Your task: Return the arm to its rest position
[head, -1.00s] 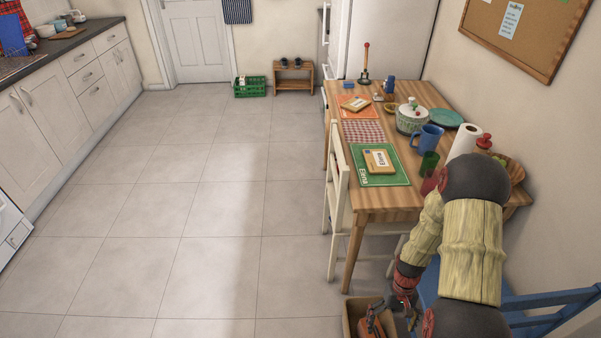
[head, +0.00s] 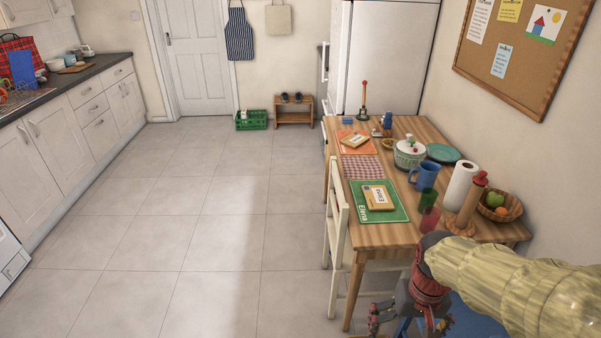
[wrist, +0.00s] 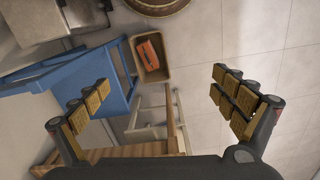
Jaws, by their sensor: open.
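My arm comes in from the lower right of the head view, and my gripper (head: 408,312) hangs beside the near end of the wooden table (head: 385,234), low in the picture. In the wrist view my gripper (wrist: 162,92) has its two padded fingers spread wide apart with nothing between them. The fingers point down towards the floor, a blue chair and a box, touching none of them as far as I can tell.
A tan box (wrist: 138,78) with an orange-red object (wrist: 149,54) stands on the floor beside a blue chair (wrist: 122,84). A white chair (head: 337,222) stands at the table's left side. The table holds a blue mug (head: 425,175) and other items. The tiled floor (head: 200,225) left is clear.

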